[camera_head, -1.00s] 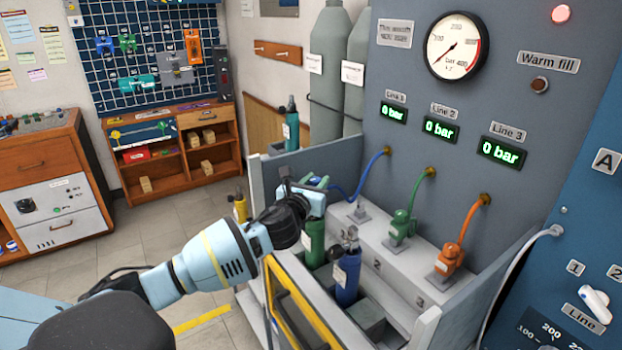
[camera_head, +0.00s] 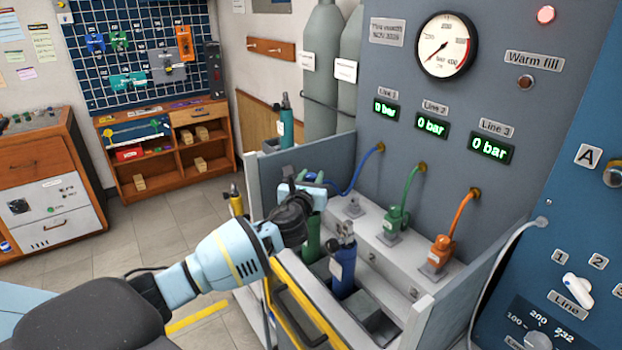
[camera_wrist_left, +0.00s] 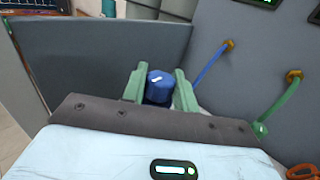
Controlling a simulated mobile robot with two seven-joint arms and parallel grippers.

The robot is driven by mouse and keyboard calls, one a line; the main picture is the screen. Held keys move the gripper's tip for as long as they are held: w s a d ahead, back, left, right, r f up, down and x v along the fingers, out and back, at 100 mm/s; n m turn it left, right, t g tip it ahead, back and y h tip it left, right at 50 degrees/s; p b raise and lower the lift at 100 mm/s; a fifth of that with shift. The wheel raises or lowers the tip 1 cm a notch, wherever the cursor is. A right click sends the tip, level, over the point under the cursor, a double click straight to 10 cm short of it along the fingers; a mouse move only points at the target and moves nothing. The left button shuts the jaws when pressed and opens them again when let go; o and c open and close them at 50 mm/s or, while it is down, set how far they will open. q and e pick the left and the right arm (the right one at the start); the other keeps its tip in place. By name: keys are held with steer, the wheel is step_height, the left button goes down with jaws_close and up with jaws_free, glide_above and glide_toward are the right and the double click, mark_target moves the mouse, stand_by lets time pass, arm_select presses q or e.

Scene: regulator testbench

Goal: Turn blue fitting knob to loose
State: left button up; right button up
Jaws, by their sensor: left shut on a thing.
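The blue fitting knob (camera_wrist_left: 160,84) shows in the left wrist view as a blue cap with a white mark on top. My left gripper (camera_wrist_left: 158,88) has its two green fingers on either side of the knob and is shut on it. In the head view the left gripper (camera_head: 312,186) is over the left part of the bench, at the end of the blue hose (camera_head: 352,178). The gripper mostly hides the knob there. A green cylinder (camera_head: 311,240) stands below the gripper. My right gripper is in neither view.
A green fitting (camera_head: 394,221) and an orange fitting (camera_head: 438,252) sit to the right on the grey ledge. A blue cylinder (camera_head: 343,268) stands in front. The grey side wall (camera_wrist_left: 100,55) rises close to the left of the gripper. Line displays (camera_head: 431,125) read 0 bar.

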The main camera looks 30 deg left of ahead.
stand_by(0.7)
arm_select(q)
steer(key=o, duration=0.9)
steer(key=shift+o, duration=0.2)
steer(key=v, duration=0.7)
steer(key=shift+s+d+p, duration=0.15)
steer(key=shift+s+p, duration=0.25)
